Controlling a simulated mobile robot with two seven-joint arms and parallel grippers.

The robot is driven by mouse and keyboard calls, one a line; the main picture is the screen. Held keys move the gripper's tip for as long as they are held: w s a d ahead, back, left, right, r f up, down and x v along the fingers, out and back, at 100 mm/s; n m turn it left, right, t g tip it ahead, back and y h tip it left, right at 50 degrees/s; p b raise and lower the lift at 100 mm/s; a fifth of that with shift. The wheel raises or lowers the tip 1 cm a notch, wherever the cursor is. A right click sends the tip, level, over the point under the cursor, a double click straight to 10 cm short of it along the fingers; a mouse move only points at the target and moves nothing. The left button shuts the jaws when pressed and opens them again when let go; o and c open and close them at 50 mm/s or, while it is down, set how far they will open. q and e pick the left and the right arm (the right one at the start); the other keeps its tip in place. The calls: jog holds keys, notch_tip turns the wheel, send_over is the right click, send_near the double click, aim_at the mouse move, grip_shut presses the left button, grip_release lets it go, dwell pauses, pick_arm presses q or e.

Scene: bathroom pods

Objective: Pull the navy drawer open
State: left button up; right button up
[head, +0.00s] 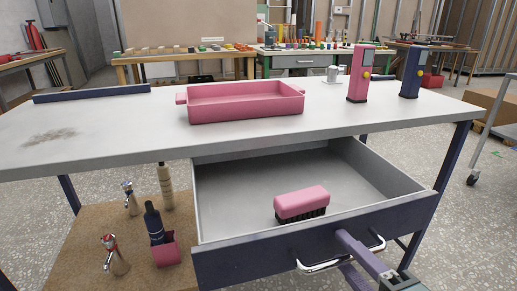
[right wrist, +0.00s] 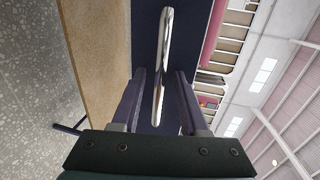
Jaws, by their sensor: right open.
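The navy drawer (head: 245,261) is pulled out from under the white-topped table, its grey inside showing. A pink brush with dark bristles (head: 301,203) lies in it. The drawer's chrome bar handle (head: 315,266) is on its front; it also shows in the right wrist view (right wrist: 162,50). My right gripper (head: 346,256) is at the handle, with its purple fingers open. In the right wrist view, the gripper (right wrist: 160,75) has one finger on each side of the bar, with visible gaps. My left gripper is not in view.
On the table (head: 120,120) stand a pink tray (head: 245,112), a pink dispenser (head: 360,75) and a navy dispenser (head: 412,72). Below, left of the drawer, a brown shelf (head: 90,225) holds taps, a pink holder (head: 166,250) and bottles. A wheeled cart leg (head: 485,145) stands right.

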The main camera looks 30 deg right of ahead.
jog(key=p+v, duration=0.1)
jog(key=v, duration=0.9)
dwell(0.3)
jog(key=w+a+r+n+g+y+p, duration=0.25)
jog(key=a+r+n+p, duration=0.25)
jog(key=r+n+p, duration=0.3)
jog(key=w+a+r+n+g+y+p, duration=0.1)
jog(key=a+r+n+g+y+p, duration=0.25)
jog(key=r+n+p, duration=0.4)
jog(key=s+d+r+n+g+h+p, duration=0.2)
jog(key=s+r+n+g+p, duration=0.35)
jog(key=r+n+p, duration=0.35)
notch_tip(320, 180, up, 38)
jog(key=m+p, duration=0.2)
jog(key=p, duration=3.3)
jog(key=shift+s+p, duration=0.35)
jog(key=shift+s, duration=0.1)
